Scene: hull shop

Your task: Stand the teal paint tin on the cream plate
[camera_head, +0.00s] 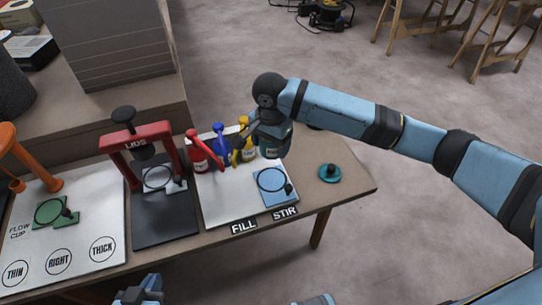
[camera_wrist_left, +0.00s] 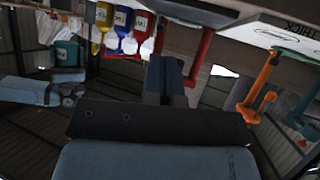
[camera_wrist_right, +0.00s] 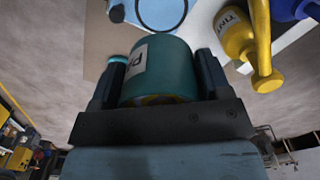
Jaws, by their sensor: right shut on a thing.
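The teal paint tin (camera_head: 283,143) is in my right gripper (camera_head: 270,143), above the back of the white board with the FILL and STIR labels. In the right wrist view the tin (camera_wrist_right: 165,68), with a pale label, sits between the two fingers (camera_wrist_right: 160,80). A pale plate (camera_head: 174,185) with a dark ring lies under the red LIDS press; I take this as the cream plate. My left gripper (camera_head: 140,292) is low at the front edge of the head view, away from the tin; its fingers (camera_wrist_left: 165,78) are together and empty.
A blue plate (camera_head: 268,200) with a ring lies on the white board (camera_head: 228,212). Red (camera_head: 202,160), blue (camera_head: 222,150) and yellow (camera_head: 245,152) tint bottles stand behind. The red press (camera_head: 168,135) frames the pale plate. A teal knobbed lid (camera_head: 330,174) lies at right. Green plate (camera_head: 70,215) at left.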

